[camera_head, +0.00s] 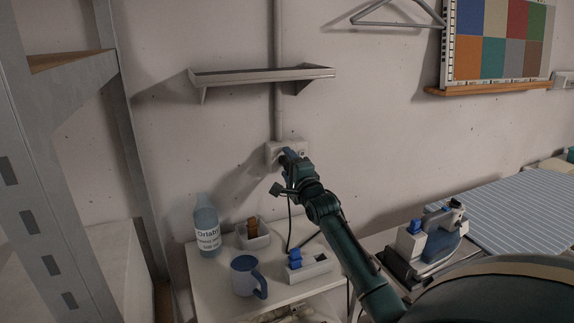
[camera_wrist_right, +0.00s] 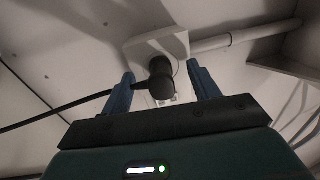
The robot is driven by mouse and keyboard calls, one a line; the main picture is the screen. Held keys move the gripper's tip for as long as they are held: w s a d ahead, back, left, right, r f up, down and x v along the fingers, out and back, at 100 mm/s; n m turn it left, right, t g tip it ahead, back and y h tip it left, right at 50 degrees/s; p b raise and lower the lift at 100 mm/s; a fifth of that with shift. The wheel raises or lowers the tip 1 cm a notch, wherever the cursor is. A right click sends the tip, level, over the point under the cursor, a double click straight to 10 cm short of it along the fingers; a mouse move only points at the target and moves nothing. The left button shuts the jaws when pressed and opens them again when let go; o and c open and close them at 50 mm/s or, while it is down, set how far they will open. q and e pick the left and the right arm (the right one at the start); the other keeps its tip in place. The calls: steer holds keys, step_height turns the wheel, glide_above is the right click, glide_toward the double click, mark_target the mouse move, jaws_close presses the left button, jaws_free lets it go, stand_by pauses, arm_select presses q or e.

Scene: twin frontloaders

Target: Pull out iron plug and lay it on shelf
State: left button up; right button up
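The black iron plug (camera_wrist_right: 160,78) sits in the white wall socket (camera_wrist_right: 158,47), its cord running off to the left in the right wrist view. My right gripper (camera_wrist_right: 162,88) has its two blue fingers on either side of the plug, with a visible gap on each side. In the head view the right gripper (camera_head: 286,158) is at the socket box (camera_head: 272,152) and hides the plug. The shelf (camera_head: 262,74) is on the wall above the socket and looks empty. The iron (camera_head: 440,236) stands at the right. My left gripper is not in view.
A small table (camera_head: 215,285) below holds a bottle (camera_head: 207,228), a blue mug (camera_head: 246,277), a grey holder (camera_head: 254,237) and a white box with a blue item (camera_head: 308,268). A vertical conduit (camera_head: 279,110) passes behind the shelf. A metal rack (camera_head: 60,150) stands at the left.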

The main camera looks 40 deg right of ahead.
steer(key=shift+r, duration=0.15)
steer(key=c, duration=1.1)
steer(key=shift+s, duration=0.1)
steer(key=shift+v, duration=2.9)
steer(key=shift+f, duration=0.25)
